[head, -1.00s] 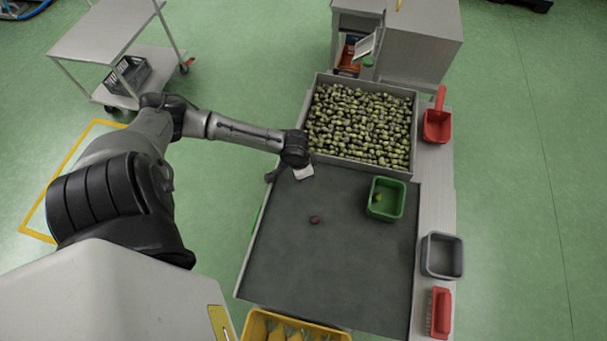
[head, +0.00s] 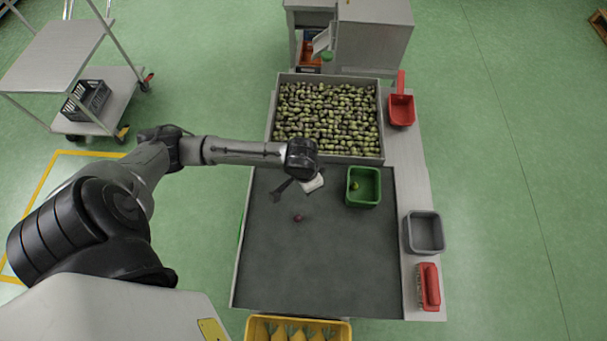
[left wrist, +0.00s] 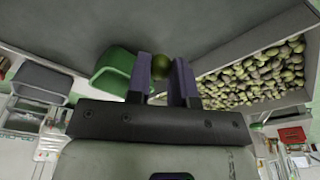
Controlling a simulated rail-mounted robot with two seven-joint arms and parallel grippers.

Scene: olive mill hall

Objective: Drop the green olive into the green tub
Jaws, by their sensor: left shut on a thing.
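My left gripper (left wrist: 161,77) is shut on a green olive (left wrist: 161,66), which shows between its two fingertips in the left wrist view. The tub also shows left of the fingers in the left wrist view (left wrist: 113,72). My right gripper is in neither view.
A dark red olive (head: 298,218) lies on the mat (head: 320,265). A large crate of olives (head: 277,150) stands behind the mat. A red scoop (head: 401,110), a grey tub (head: 425,249) and a red brush (head: 430,287) line the right edge. A yellow crate (head: 262,322) is at the front.

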